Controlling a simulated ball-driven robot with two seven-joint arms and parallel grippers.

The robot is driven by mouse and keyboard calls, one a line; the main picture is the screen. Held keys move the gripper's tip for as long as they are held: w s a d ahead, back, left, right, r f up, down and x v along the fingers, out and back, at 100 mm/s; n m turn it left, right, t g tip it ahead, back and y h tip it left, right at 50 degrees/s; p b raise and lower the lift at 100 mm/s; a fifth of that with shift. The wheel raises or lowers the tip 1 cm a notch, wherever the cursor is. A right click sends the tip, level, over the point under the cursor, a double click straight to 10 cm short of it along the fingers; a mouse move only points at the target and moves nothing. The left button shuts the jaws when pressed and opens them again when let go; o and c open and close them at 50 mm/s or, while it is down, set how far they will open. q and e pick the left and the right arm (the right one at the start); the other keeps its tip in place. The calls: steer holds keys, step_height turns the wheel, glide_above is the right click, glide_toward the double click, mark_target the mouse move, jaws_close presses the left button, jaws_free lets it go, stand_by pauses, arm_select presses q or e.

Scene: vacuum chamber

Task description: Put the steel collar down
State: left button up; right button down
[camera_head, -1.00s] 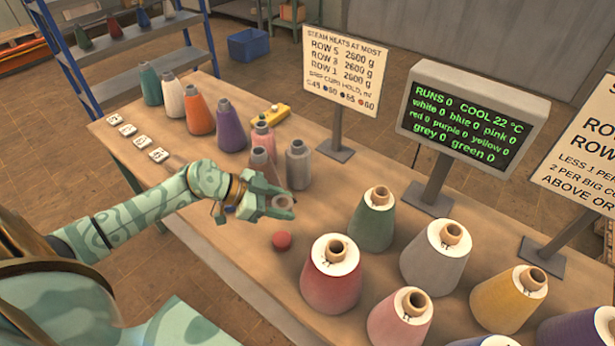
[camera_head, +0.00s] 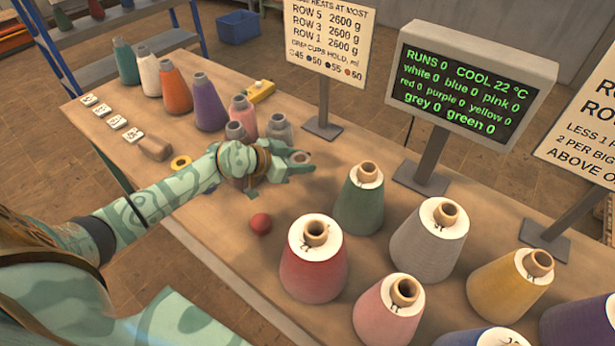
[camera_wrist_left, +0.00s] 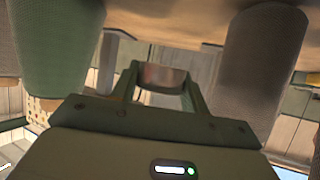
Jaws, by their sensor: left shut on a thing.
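My left gripper (camera_head: 290,162) is over the table and shut on the steel collar (camera_head: 300,157), a small short ring held at its fingertips. In the left wrist view the steel collar (camera_wrist_left: 163,77) shows as a shiny grey band with a reddish reflection between the two fingers of my left gripper (camera_wrist_left: 155,88). The hand hides part of the table below it, so I cannot tell how high the collar is held. My right gripper is not in view.
A red ball (camera_head: 260,224) lies in front, near a red cone (camera_head: 312,265). The display (camera_head: 470,85) stands behind.

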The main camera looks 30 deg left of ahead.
mark_target(306, 183)
arm_select(q)
steer(key=shift+w+d+f+b, duration=0.25)
steer(key=shift+w+f+b, duration=0.25)
steer(key=shift+w+f, duration=0.35)
step_height(306, 183, down, 4)
steer(key=b, duration=0.3)
steer(key=shift+w+d+f, duration=0.1)
steer(key=shift+r, duration=0.3)
steer(key=shift+f, duration=0.6)
steer(key=o, duration=1.2)
steer(key=shift+c, duration=0.2)
